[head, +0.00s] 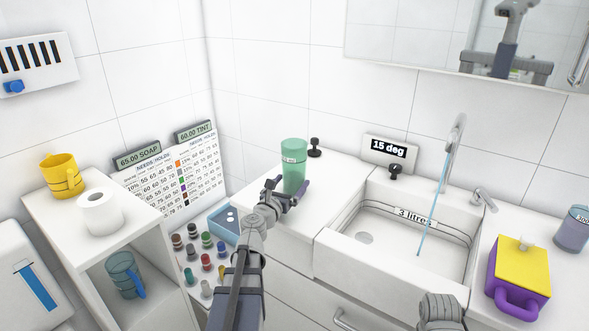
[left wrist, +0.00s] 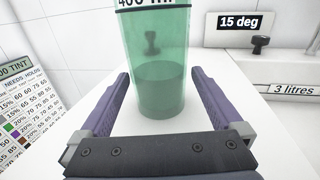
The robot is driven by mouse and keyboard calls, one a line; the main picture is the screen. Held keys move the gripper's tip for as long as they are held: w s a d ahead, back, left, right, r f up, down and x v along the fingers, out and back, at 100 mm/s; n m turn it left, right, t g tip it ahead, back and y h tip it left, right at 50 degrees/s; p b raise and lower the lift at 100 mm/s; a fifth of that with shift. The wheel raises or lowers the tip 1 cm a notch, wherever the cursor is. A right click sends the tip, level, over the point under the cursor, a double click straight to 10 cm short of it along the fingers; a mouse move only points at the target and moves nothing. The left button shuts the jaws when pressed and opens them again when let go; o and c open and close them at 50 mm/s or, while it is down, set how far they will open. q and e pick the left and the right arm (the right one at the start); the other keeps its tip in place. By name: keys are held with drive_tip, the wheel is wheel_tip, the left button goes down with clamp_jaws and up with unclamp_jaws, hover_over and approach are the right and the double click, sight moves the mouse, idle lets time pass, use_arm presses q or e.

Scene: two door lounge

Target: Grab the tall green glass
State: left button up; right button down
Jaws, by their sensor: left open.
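The tall green glass (head: 294,166) stands upright on the white counter, left of the sink. It is see-through green, with a label band and darker green contents in its lower part. It also shows in the left wrist view (left wrist: 156,60), where its top is cut off. My left gripper (head: 288,188) is at the near side of the glass. In the left wrist view its two purple fingers (left wrist: 161,88) are open, one on each side of the glass, with a gap on both sides. A grey part of my right arm shows at the bottom of the head view; its fingers are not visible.
A black knob (head: 314,147) stands behind the glass. The sink (head: 340,235) with running water lies to the right, and a purple and yellow container (head: 518,272) stands beyond it. A blue tray (head: 222,222) and several small bottles sit low on the left.

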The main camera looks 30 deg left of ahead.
sight(298, 174)
use_arm(q)
drive_tip(key=shift+w+a, duration=0.15)
drive_tip(key=shift+w, duration=0.9)
drive_tip(key=shift+w+a, duration=0.2)
drive_tip(key=shift+w, duration=0.8)
drive_tip(key=shift+w+a, duration=0.15)
drive_tip(key=shift+w, duration=0.9)
drive_tip(key=shift+s, duration=0.1)
drive_tip(key=shift+c, duration=0.4)
drive_tip(key=c, duration=1.4)
